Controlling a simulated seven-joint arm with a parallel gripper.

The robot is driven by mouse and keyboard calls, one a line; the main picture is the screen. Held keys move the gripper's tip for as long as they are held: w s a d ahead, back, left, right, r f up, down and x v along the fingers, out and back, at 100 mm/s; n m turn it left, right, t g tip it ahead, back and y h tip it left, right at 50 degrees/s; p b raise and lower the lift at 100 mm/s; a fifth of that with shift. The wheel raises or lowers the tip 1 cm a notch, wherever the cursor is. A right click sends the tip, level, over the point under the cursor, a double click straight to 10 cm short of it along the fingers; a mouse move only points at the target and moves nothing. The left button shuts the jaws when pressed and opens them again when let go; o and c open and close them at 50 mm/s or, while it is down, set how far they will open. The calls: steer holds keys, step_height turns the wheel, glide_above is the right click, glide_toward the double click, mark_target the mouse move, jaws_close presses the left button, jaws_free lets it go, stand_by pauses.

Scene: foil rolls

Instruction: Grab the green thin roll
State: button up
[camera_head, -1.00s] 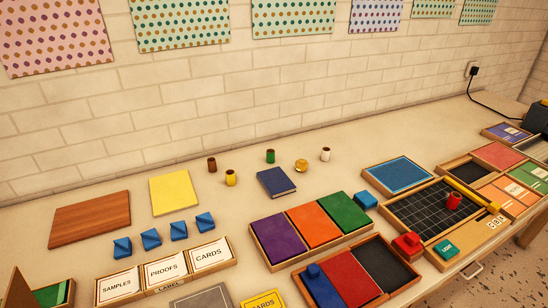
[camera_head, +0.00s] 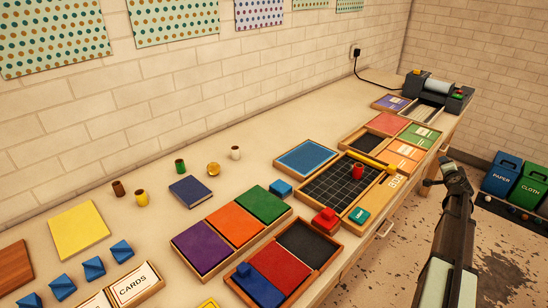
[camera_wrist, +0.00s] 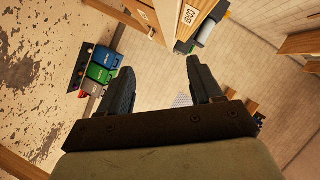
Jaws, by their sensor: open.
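A small green roll (camera_head: 180,166) stands upright near the back of the table in the head view. A brown roll (camera_head: 118,188) and a yellow roll (camera_head: 142,197) stand to its left, a gold roll (camera_head: 213,169) and a white roll (camera_head: 235,153) to its right. A red roll (camera_head: 357,171) stands on the black grid board (camera_head: 335,192). My gripper (camera_wrist: 162,85) is open and empty in the wrist view, its two dark fingers apart. In the head view my arm is at the right, beyond the table's front edge, far from the green roll.
A dark blue book (camera_head: 190,190) lies just in front of the green roll. A tray of purple, orange and green pads (camera_head: 232,228) lies nearer the front. Bins (camera_head: 500,173) stand on the floor at right. The table behind the book is mostly clear.

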steer(key=w+a+r+n+t, duration=0.2)
steer(key=w+a+r+n, duration=0.6)
steer(key=w+a+r, duration=0.4)
steer(key=w+a+n+g+y, duration=0.1)
steer(key=w+a+n+y, duration=0.25)
steer(key=a, duration=0.75)
steer(key=w+a+n+g+y, duration=0.2)
steer(key=w+a+n, duration=0.25)
steer(key=a, duration=0.65)
steer(key=w+a+n+g+y, duration=0.1)
steer(key=w+a+n+y, duration=0.25)
steer(key=a, duration=0.75)
steer(key=n+g+h, duration=0.2)
steer(key=n+g, duration=1)
steer(key=n, duration=0.7)
glide_toward(179, 162)
steer(key=shift+m, duration=0.25)
steer(key=f, duration=0.3)
steer(key=s+f, duration=0.1)
steer(key=f, duration=0.5)
steer(key=shift+s+a+f, duration=0.1)
steer(key=shift+s+a, duration=0.1)
steer(key=shift+s, duration=0.05)
steer(key=c, duration=1.1)
